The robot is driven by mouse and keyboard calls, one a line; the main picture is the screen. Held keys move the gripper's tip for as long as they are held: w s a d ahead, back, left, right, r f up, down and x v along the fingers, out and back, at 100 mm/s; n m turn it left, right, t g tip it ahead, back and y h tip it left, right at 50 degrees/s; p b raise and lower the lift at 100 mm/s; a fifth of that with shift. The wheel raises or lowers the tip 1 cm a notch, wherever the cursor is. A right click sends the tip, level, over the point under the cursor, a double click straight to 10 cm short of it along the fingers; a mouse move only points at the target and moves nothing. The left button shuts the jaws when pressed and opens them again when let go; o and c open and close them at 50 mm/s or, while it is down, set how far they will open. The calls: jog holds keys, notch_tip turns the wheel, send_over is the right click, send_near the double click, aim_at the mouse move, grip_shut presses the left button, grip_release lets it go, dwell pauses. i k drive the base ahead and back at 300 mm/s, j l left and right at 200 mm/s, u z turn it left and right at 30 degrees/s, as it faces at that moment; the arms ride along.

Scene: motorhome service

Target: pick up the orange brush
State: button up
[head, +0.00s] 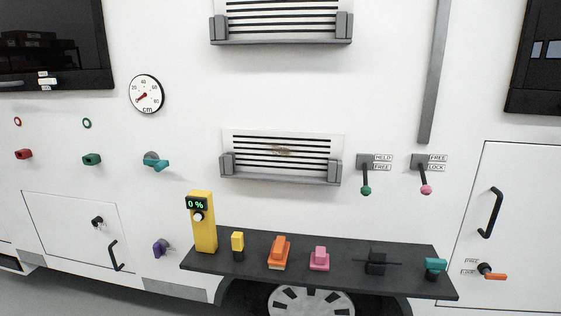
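The orange brush (279,251) stands on the dark shelf (215,263), left of the shelf's middle. It has an orange body with a pale strip at its bottom edge. It sits between a yellow and black item on its left and a pink item on its right, apart from both. Nothing covers it. My gripper is not in view.
The shelf also holds a yellow box reading 0 % (202,225), a yellow item (238,245), a pink item (319,259), a black item (376,262) and a teal item (434,268). Above are a vent (281,157) and two levers (366,178) (424,178).

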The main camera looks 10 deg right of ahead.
aim_at(279, 254)
jog(key=i+j, duration=0.25)
jog(key=i, duration=0.2)
jog(key=i+j+z, duration=0.1)
jog(key=i+j, duration=0.15)
jog(key=i, duration=0.15)
jog(key=i+j, duration=0.25)
jog(key=i, duration=0.2)
